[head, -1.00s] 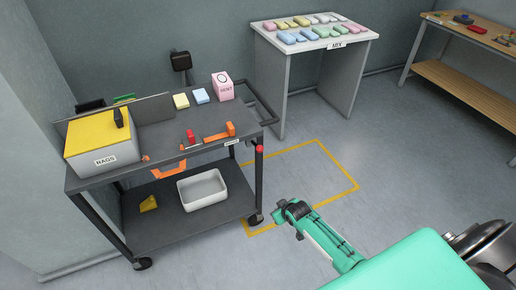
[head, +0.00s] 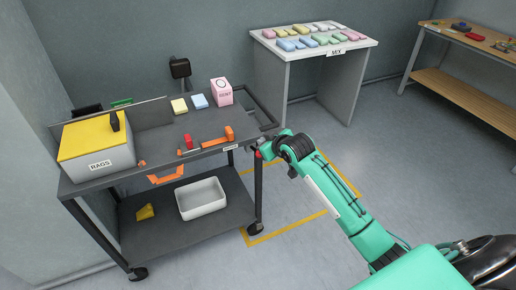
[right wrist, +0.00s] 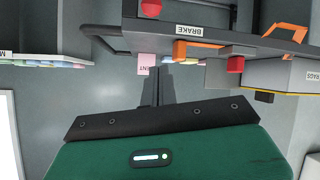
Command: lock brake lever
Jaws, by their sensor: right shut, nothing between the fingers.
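The grey cart (head: 160,170) has a red ball-shaped knob (head: 257,154) at its front right corner. In the right wrist view that red knob (right wrist: 151,8) shows at the top edge, beside a BRAKE label (right wrist: 188,30) on the cart's edge. The shaft of the lever is not clear in either view. My right gripper (head: 266,149) is by this corner, close to the knob in the head view. In the right wrist view its narrow fingers (right wrist: 156,80) are shut and empty, and appear apart from the knob. My left gripper is not in view.
On the cart top are a yellow-lidded RAGS box (head: 97,150), an orange bar with an upright block (head: 229,133), a red piece (head: 188,141) and a pink box (head: 221,91). A black rail (head: 262,106) juts from the right end. A white bin (head: 202,198) sits below.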

